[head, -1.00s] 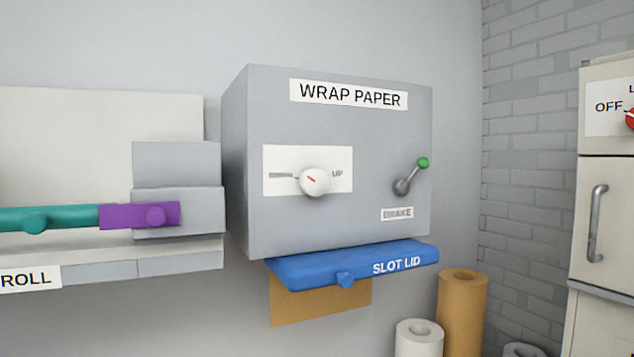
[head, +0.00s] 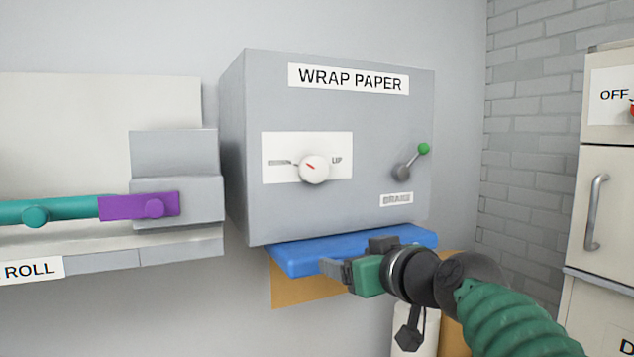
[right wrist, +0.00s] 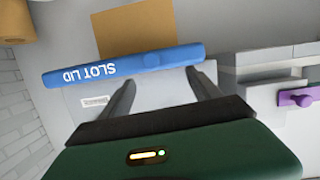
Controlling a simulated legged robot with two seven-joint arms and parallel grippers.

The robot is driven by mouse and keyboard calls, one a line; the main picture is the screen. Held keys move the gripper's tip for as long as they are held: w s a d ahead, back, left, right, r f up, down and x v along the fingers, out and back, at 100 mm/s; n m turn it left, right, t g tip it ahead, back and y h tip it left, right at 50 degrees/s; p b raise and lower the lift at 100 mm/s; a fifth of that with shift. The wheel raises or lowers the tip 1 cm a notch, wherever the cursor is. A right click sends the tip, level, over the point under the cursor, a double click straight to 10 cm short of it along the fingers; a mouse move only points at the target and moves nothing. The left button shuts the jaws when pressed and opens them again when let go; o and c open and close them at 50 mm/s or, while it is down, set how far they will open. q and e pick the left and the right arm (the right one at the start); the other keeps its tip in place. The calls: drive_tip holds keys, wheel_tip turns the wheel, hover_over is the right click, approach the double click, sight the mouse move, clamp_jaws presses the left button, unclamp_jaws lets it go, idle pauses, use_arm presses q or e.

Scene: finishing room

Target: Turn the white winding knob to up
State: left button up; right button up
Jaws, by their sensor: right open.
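The white winding knob (head: 314,169) sits on a white plate (head: 285,145) on the front of the grey WRAP PAPER box (head: 275,100). Its red mark slants to the upper left, while the UP label (head: 337,160) is to its right. My right gripper (head: 352,258) is open and empty, below the knob and in front of the blue slot lid (head: 290,258). Its two fingers (right wrist: 162,78) also show apart in the right wrist view, near the slot lid's edge. The knob cannot be made out in that view. My left gripper is not in view.
A green-tipped brake lever (head: 412,162) is right of the knob. Brown paper (head: 290,292) hangs under the slot lid. A teal and purple bar (head: 60,212) is at the left, and a cream cabinet (head: 610,200) at the right. The space before the knob is clear.

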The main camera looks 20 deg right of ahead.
sight(317, 171)
drive_tip(key=s+r+n+t, duration=0.1)
drive_tip(key=s+r+t, duration=0.25)
drive_tip(key=r, duration=1.05)
drive_tip(key=shift+g, duration=0.35)
drive_tip(key=w+p, duration=0.3)
drive_tip(key=w, duration=0.2)
drive_tip(key=w+a+p, duration=0.1)
drive_tip(key=w+p, duration=0.2)
drive_tip(key=w, duration=0.2)
drive_tip(key=w+p, duration=0.3)
drive_tip(key=w, duration=0.2)
drive_tip(key=shift+w+a+p, duration=0.25)
drive_tip(key=shift+w+p, duration=0.1)
drive_tip(key=shift+p, duration=0.05)
drive_tip(key=shift+w+f, duration=0.15)
drive_tip(key=shift+w, duration=0.15)
drive_tip(key=shift+w+a+f, duration=0.1)
drive_tip(key=shift+w+f, duration=0.05)
drive_tip(key=shift+w, duration=0.05)
drive_tip(key=shift+s, duration=0.15)
drive_tip(key=c, duration=1.4)
